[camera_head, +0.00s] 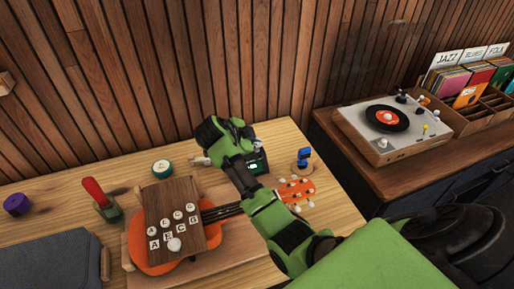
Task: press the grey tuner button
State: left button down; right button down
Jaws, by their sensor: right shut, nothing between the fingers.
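A small dark device with a lit green screen (254,167), which looks like the tuner, stands on the wooden workbench behind the ukulele's headstock. My right arm covers part of it, and I cannot make out a grey button. My right gripper (203,159) is shut and empty, to the left of the device and above the bench. Its fingers are small and partly hidden by its own body, so I cannot tell whether they touch anything. My left gripper is not in view.
An orange ukulele (150,258) lies on the bench under a brown board (172,202) with lettered pieces. A blue item (303,155) stands right of the device. A record player (392,128) stands right.

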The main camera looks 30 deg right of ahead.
aim_at(256, 150)
jog(key=shift+r+p, duration=2.3)
jog(key=shift+r, duration=0.7)
